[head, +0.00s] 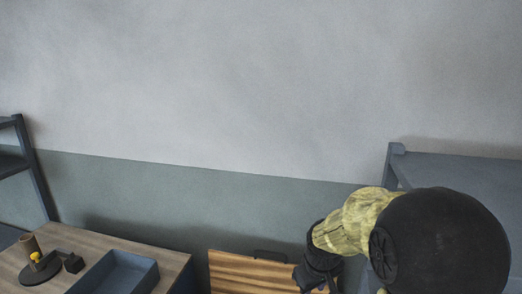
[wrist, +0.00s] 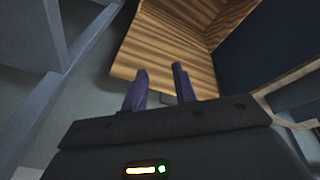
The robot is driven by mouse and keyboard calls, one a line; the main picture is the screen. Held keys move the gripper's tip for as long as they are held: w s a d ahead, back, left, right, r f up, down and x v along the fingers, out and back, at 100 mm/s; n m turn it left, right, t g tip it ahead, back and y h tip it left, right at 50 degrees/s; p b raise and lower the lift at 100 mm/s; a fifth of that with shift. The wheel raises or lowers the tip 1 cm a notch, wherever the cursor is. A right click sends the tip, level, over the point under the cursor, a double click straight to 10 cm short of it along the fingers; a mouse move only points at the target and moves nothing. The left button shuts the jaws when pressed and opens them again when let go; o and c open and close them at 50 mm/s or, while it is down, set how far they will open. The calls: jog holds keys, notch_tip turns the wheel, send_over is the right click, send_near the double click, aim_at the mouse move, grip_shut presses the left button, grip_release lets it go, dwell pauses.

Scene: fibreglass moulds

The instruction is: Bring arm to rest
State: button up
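My gripper (wrist: 158,82) shows in the wrist view with its two purple-grey fingers apart and nothing between them. Beyond the fingers is a striped wooden panel (wrist: 165,45). In the head view my arm, with a yellow section and a large black joint, reaches in at the lower right. Its dark wrist end is beside the right edge of the wooden panel (head: 255,272). The fingers are not clearly visible in the head view.
A wooden table (head: 110,250) at the lower left holds a blue-grey tray (head: 118,272) and a dark round stand (head: 42,270) with a brown cup-like piece and a yellow ball. A shelf frame (head: 35,170) stands at the far left. A grey rack (head: 450,170) stands behind my arm.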

jog(key=s+d+f+m, duration=0.2)
jog(key=s+m, duration=0.3)
jog(key=s, duration=0.9)
jog(key=shift+f+g, duration=0.3)
jog(key=shift+f, duration=0.2)
